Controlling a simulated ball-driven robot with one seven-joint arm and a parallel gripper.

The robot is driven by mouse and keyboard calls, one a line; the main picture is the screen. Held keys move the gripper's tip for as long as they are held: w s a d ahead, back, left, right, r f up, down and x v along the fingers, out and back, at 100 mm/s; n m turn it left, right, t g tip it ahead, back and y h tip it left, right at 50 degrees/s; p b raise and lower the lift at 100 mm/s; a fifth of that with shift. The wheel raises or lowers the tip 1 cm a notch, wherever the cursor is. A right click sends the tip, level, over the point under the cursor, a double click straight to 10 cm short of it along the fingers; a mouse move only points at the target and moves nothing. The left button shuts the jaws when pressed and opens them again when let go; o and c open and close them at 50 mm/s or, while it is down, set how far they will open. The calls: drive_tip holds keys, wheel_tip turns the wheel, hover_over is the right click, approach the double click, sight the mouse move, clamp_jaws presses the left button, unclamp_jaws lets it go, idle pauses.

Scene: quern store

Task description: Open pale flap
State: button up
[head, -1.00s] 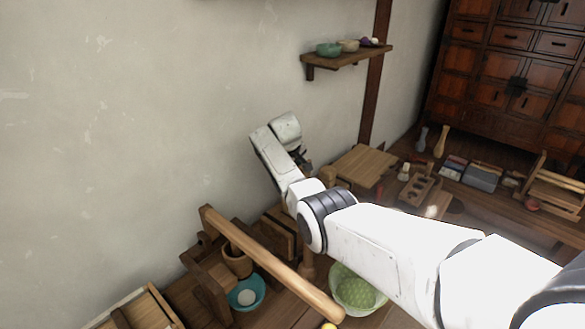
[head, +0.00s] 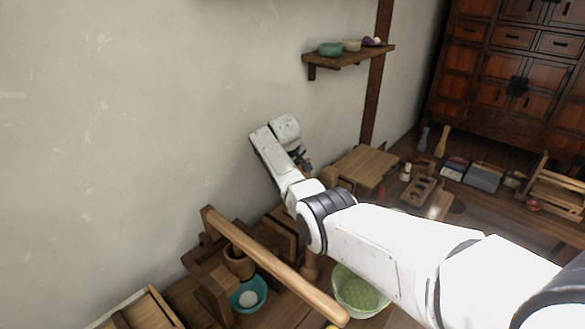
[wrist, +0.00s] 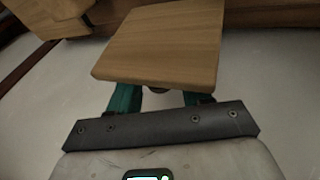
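The pale flap is most likely the light wooden panel (head: 366,166) just right of my gripper in the head view. In the wrist view a pale wooden panel (wrist: 165,42) fills the upper middle, its near edge facing me. My gripper (wrist: 158,98) has two teal fingers set well apart at that edge; their tips are hidden behind the panel. A small dark part (wrist: 157,90) shows under the edge between the fingers, with gaps to each side. In the head view my gripper (head: 304,160) is small and partly hidden by my wrist.
A wooden beam frame (head: 270,262), a teal bowl (head: 262,300) with a white ball, and a pale green bowl (head: 345,300) stand near my arm. A wall shelf (head: 345,58) holds small bowls. A block with holes (head: 418,192) lies right of the panel. A cabinet (head: 510,70) stands behind.

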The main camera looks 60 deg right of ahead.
drive_tip(key=v, duration=1)
drive_tip(key=shift+s+a+r, duration=0.1)
drive_tip(key=shift+a+r, duration=0.1)
drive_tip(key=shift+r, duration=0.15)
idle(0.6)
